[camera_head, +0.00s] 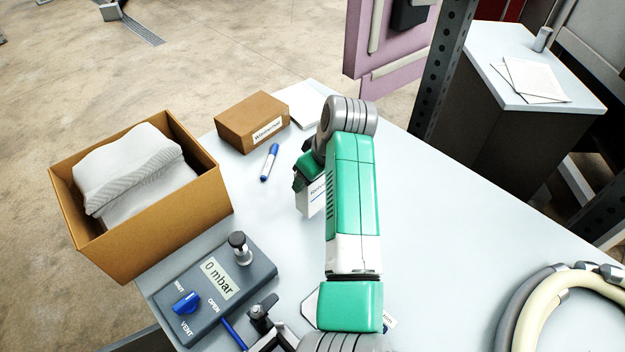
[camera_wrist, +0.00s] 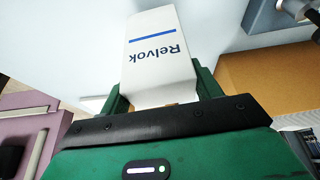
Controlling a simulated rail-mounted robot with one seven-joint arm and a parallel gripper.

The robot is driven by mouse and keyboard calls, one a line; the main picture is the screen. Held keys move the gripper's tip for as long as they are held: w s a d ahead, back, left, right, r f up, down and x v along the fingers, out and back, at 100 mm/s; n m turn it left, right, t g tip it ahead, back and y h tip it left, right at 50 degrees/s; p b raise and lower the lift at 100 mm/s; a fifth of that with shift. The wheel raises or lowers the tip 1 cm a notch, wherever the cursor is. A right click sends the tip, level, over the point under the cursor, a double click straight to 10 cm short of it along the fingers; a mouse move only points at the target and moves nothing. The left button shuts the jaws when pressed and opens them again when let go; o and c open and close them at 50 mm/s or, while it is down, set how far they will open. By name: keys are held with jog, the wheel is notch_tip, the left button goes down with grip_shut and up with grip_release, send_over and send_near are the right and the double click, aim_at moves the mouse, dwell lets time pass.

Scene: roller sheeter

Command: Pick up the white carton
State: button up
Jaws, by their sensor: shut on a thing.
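The white carton (camera_wrist: 158,75) with a blue stripe and the word "Relvok" sits between the two green fingers of my gripper (camera_wrist: 162,92) in the wrist view. My gripper is shut on it. In the head view only part of the carton (camera_head: 311,200) shows, below my green gripper (camera_head: 306,178) and beside my arm. My arm hides the rest of it. I cannot tell whether its base touches the table.
A small brown box (camera_head: 252,122) and a blue marker (camera_head: 269,162) lie left of my gripper. An open cardboard box (camera_head: 170,235) holds white cloth. A grey vacuum control box (camera_head: 215,290) stands in front; coiled hoses (camera_head: 520,320) lie right. The table (camera_head: 440,220) right of my arm is clear.

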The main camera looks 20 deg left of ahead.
jog(key=s+d+r+p, duration=0.2)
jog(key=s+d, duration=0.7)
jog(key=s, duration=0.4)
jog(key=shift+r, duration=0.15)
jog(key=shift+s, duration=0.1)
jog(key=s+d+r+m+t+h+p, duration=0.2)
jog(key=s+d+r+m+h+p, duration=0.2)
jog(key=p, duration=2.4)
jog(key=s+d+r+m, duration=0.3)
jog(key=d+m, duration=0.3)
jog(key=m, duration=0.3)
jog(key=shift+r+t, duration=0.4)
jog(key=shift+r, duration=0.45)
jog(key=shift+d, duration=0.1)
